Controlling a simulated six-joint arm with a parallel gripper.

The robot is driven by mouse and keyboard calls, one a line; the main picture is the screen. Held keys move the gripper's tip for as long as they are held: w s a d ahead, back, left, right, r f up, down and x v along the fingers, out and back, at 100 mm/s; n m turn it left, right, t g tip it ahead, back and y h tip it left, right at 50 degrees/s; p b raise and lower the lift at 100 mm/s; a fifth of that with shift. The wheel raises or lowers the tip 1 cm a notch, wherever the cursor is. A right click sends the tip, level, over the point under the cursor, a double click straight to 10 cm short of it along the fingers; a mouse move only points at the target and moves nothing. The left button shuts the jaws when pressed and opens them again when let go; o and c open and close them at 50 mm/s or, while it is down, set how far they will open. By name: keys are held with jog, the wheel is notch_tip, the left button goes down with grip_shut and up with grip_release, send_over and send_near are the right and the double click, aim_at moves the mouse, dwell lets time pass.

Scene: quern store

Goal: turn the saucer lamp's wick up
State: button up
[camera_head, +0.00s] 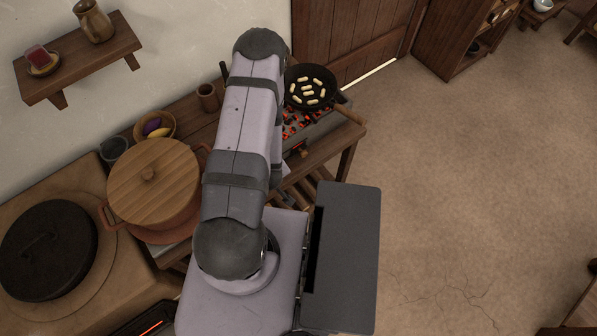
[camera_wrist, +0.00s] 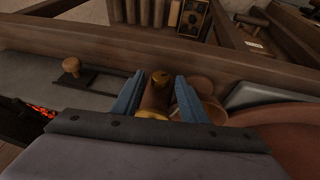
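In the head view a small red lamp-like thing (camera_head: 38,57) stands on a round saucer (camera_head: 45,68) on the wall shelf at upper left. It looks like the saucer lamp; its wick is too small to make out. My gripper (camera_wrist: 160,88) is hidden behind my arm in the head view. In the wrist view its two blue fingers stand apart, with a brown, brass-ended thing (camera_wrist: 157,97) showing between them. I cannot tell whether the fingers touch it or it lies beyond them. The lamp is not recognisable in the wrist view.
The wooden shelf (camera_head: 88,62) also bears a brown jug (camera_head: 94,22). Below are a lidded pot (camera_head: 153,182), a bowl (camera_head: 155,124), a cup (camera_head: 208,98) and a pan (camera_head: 309,87) over glowing coals (camera_head: 297,124). A dark round lid (camera_head: 47,250) lies left. Floor at right is clear.

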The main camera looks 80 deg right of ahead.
jog(key=v, duration=0.7)
jog(key=s+d+r+m+g+h, duration=0.1)
jog(key=s+d+r+g+h, duration=0.2)
jog(key=s+d, duration=0.2)
jog(key=w+a+n+t+p, duration=0.1)
jog(key=w+a+n+p, duration=0.2)
jog(key=w, duration=0.4)
jog(key=shift+y, duration=0.4)
notch_tip(320, 180, down, 10)
jog(key=b, duration=1)
jog(key=shift+s+b, duration=0.15)
jog(key=shift+b, duration=0.2)
jog(key=shift+s+d+r+m, duration=0.1)
jog(key=shift+d+r+m, duration=0.05)
jog(key=shift+m, duration=0.15)
jog(key=shift+s+d+r+t+y+b, duration=0.1)
jog(key=shift+s+r+t+y+b, duration=0.05)
jog(key=shift+t+y+b, duration=0.75)
jog(key=p, duration=0.1)
jog(key=t+y+p, duration=0.1)
jog(key=p, duration=0.1)
jog(key=shift+s+d+r+m, duration=0.15)
jog(key=shift+r+m, duration=0.1)
jog(key=shift+m, duration=0.15)
jog(key=shift+y+p, duration=0.4)
jog(key=shift+p, duration=0.4)
jog(key=shift+f+t+p, duration=0.1)
jog(key=shift+t+p, duration=0.4)
jog(key=shift+p, duration=0.4)
